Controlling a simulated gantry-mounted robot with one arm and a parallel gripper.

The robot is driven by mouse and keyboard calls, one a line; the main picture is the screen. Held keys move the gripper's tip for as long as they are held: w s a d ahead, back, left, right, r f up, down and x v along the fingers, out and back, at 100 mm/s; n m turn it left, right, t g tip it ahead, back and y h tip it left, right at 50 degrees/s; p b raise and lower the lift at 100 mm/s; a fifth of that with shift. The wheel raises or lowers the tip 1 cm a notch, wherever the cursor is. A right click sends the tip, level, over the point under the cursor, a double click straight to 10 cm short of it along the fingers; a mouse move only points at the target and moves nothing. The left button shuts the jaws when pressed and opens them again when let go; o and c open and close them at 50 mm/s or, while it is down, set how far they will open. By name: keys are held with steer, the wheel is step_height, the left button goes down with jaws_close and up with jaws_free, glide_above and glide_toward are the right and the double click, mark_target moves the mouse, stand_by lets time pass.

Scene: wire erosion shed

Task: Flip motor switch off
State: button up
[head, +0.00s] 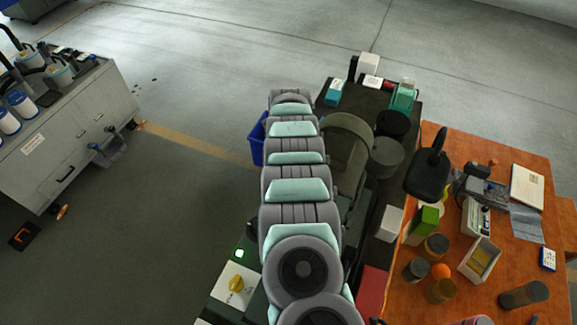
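A yellow rotary knob (236,284) sits on a pale square plate on the dark green machine, at the lower middle of the head view. It looks like the motor switch; I cannot read any marking on it. A small green lamp (239,253) just above the plate is lit. My arm runs up the middle of the view, just right of the knob, and bends away at its far end. My gripper does not show; it is out of sight beyond or below the arm links. Nothing of mine visibly touches the knob.
An orange-brown table (462,268) with jars, boxes and a telephone stands at the right. A blue bin (258,140) is behind my arm. A grey cabinet (72,136) stands at the left. The floor between the cabinet and the machine is mostly clear.

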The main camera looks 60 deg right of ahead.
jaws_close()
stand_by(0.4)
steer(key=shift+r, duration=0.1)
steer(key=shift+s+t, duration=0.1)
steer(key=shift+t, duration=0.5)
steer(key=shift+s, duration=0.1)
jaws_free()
